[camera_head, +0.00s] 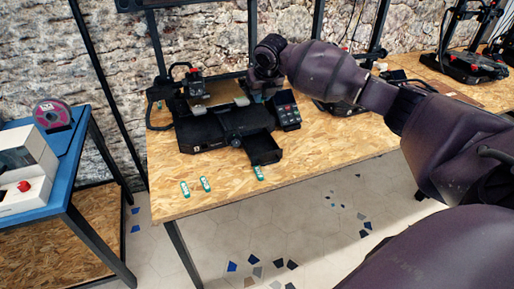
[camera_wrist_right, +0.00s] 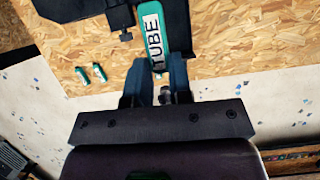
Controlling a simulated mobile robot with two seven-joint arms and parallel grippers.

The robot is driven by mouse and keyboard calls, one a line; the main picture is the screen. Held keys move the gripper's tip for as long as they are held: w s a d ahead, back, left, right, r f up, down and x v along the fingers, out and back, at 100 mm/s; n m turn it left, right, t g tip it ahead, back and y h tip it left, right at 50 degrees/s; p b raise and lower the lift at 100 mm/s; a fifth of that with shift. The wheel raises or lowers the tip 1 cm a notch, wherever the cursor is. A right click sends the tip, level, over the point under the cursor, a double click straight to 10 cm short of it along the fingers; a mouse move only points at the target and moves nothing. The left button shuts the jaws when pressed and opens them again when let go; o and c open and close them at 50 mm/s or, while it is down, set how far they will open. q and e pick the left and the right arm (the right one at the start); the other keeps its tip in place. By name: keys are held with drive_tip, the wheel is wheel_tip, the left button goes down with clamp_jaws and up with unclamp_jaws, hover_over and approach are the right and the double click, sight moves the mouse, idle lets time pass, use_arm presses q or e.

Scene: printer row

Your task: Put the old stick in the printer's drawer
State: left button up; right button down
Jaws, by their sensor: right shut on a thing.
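My right gripper (camera_head: 262,88) is above the right side of the black printer (camera_head: 212,128), its fingers hard to make out in the head view. In the right wrist view the gripper (camera_wrist_right: 156,78) is shut on a green stick (camera_wrist_right: 152,36) with a white label reading "TUBE". The held stick cannot be made out in the head view. The printer's drawer (camera_head: 264,150) is pulled out at the front right, below the gripper. Whether it is empty is too dark to tell. My left gripper is not in view.
Two green sticks (camera_head: 185,189) (camera_head: 205,184) lie at the table's front left, and another (camera_head: 259,173) lies at the front edge by the drawer. A control panel (camera_head: 287,114) stands right of the drawer. More printers (camera_head: 473,66) stand further right. A blue table (camera_head: 72,150) is at left.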

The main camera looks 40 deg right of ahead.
drive_tip(key=shift+d+f, duration=0.15)
drive_tip(key=shift+f, duration=0.1)
drive_tip(key=b, duration=0.2)
hover_over(260, 149)
drive_tip(key=s, duration=0.1)
drive_tip(key=f, duration=1.3)
drive_tip(key=shift+s, duration=0.2)
drive_tip(key=shift+f, duration=0.9)
wheel_tip(260, 149, down, 5)
drive_tip(key=shift+r+b, duration=0.1)
drive_tip(key=shift+b, duration=0.5)
